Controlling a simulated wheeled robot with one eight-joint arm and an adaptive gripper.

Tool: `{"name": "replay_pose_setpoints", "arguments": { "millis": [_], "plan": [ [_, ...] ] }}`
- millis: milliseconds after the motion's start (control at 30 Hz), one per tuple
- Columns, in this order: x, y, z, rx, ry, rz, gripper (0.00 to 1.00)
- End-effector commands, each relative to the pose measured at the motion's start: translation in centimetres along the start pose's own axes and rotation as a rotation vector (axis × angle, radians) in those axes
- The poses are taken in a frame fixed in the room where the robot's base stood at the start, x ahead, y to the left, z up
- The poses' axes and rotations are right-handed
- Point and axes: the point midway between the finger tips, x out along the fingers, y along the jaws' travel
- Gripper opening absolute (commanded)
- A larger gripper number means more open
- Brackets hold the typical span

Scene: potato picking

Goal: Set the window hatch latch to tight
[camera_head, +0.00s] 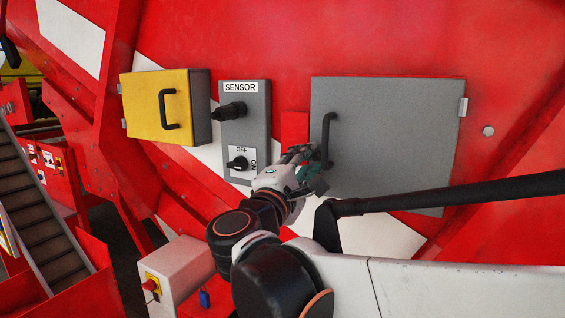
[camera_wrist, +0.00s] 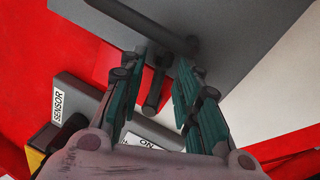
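The window hatch is a grey panel (camera_head: 390,135) with a dark bar handle (camera_head: 327,140) near its left edge. It fills the top of the wrist view (camera_wrist: 235,40), where the handle (camera_wrist: 145,28) also shows. A short dark grey lever (camera_wrist: 154,90), which looks like the latch, is at the hatch edge in front of a red block. My gripper (camera_head: 304,158) is at the hatch's left edge, below the handle, and hides most of the lever in the head view. In the wrist view my gripper (camera_wrist: 162,75) is open, its teal fingers either side of the lever; I cannot tell whether they touch it.
Left of the hatch are a grey sensor box (camera_head: 259,120) with an OFF/ON knob (camera_head: 238,163) and a yellow box (camera_head: 158,105) with a black handle. A white control box (camera_head: 180,275) with a red button stands below. A conveyor (camera_head: 35,215) is at far left.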

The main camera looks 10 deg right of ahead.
Motion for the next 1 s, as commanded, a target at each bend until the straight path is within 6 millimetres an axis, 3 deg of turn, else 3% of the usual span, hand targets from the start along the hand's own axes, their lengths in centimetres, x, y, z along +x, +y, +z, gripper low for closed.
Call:
{"name": "replay_pose_setpoints", "arguments": {
  "millis": [600,1000],
  "plan": [
    [-10.1,0.0,-0.1,0.001,0.004,0.001,0.31],
    [-11.8,0.0,0.0,0.000,0.000,0.000,0.31]
  ]
}}
